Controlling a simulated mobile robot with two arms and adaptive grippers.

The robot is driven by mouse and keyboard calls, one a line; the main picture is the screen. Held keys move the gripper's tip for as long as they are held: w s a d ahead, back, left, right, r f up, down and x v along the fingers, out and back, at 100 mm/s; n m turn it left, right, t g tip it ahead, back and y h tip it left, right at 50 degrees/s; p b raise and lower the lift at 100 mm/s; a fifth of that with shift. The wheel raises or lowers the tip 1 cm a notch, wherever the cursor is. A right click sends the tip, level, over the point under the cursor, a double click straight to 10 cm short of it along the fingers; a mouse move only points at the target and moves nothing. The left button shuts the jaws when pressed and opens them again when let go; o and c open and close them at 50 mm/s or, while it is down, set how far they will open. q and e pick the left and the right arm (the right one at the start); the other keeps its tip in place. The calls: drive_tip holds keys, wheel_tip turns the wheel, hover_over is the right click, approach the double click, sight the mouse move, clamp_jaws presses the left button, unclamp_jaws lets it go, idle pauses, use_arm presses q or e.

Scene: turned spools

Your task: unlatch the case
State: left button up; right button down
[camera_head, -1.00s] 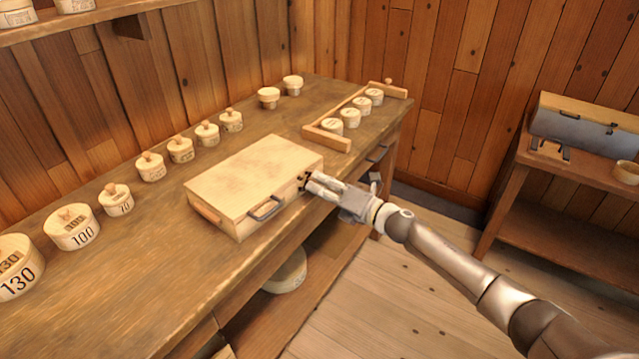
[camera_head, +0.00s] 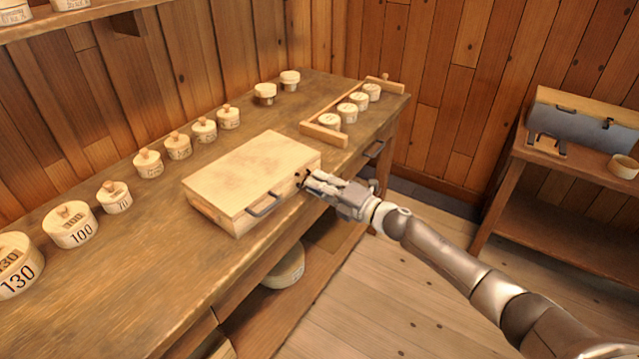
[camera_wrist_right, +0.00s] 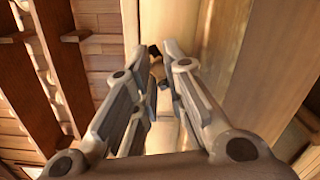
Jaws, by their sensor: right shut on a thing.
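The case (camera_head: 250,175) is a pale wooden box with its lid down, lying on the workbench. A dark grey handle (camera_head: 265,205) is on its front side. My right gripper (camera_head: 312,182) is at the front right corner of the case, by a small dark latch (camera_head: 299,175). In the right wrist view, the fingers (camera_wrist_right: 160,75) are close together at a small dark piece (camera_wrist_right: 154,50) on the pale case side (camera_wrist_right: 170,25). The gripper is shut on this latch, which the fingers partly hide. My left gripper is not in view.
The workbench (camera_head: 120,265) carries several round lidded boxes along its back. A wooden rack (camera_head: 325,135) with several small round boxes stands beyond the case. A round box (camera_head: 285,268) sits on the shelf below. A side table (camera_head: 560,165) with a grey case stands at right.

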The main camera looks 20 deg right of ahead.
drive_tip(key=shift+f, duration=0.1)
drive_tip(key=c, duration=1.4)
unclamp_jaws()
